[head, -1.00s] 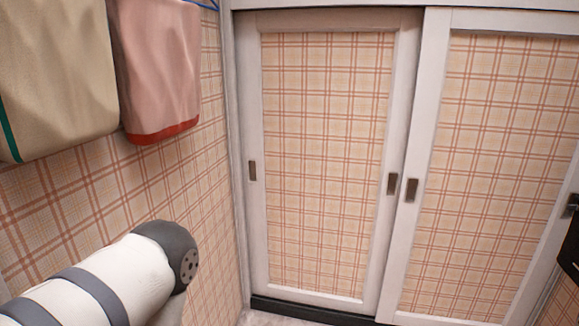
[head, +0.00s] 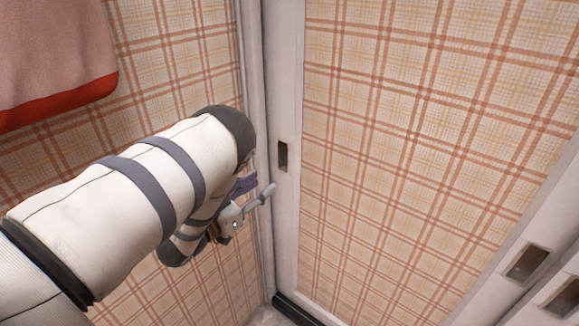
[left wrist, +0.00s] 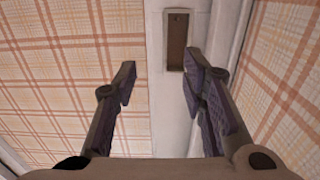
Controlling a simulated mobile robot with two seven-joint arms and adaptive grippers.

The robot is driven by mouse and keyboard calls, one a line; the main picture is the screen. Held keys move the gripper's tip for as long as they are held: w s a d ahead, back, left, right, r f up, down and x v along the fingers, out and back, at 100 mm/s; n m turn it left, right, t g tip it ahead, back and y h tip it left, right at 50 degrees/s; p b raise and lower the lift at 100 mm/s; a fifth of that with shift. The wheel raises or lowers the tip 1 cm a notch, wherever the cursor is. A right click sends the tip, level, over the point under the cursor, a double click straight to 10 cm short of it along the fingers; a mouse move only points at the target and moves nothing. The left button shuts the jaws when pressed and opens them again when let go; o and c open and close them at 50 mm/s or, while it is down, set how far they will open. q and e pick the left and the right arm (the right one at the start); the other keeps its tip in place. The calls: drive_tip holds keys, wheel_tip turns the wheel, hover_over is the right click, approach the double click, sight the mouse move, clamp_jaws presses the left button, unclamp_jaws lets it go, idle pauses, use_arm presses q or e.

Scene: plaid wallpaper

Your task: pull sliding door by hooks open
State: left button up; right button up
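The left sliding door has a white frame and a plaid panel (head: 400,150). Its recessed brown pull (head: 283,156) is on the left upright, near the wall corner. It also shows in the left wrist view as a narrow slot (left wrist: 176,42). My left gripper (head: 256,192) is just left of and below this pull in the head view. In the left wrist view its two fingers (left wrist: 158,78) are apart and nothing is between them; the slot lies beyond the tips, nearer the right finger. My right gripper is not in view.
Two more recessed pulls, one at the left door's right edge (head: 527,262) and one on the adjoining door (head: 566,298), show at lower right. A plaid side wall (head: 165,65) stands close to my left arm. A pink towel with a red hem (head: 60,60) hangs at upper left.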

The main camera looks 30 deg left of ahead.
sight(291, 162)
use_arm(q)
drive_tip(key=w, duration=0.3)
drive_tip(key=w+b, duration=0.1)
drive_tip(key=w, duration=0.2)
drive_tip(key=w+d, duration=0.1)
drive_tip(key=w, duration=0.3)
drive_tip(key=shift+w, duration=0.5)
drive_tip(key=shift+r, duration=0.1)
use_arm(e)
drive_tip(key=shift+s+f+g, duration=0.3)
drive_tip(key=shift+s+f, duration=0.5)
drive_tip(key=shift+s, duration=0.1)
use_arm(q)
clamp_jaws()
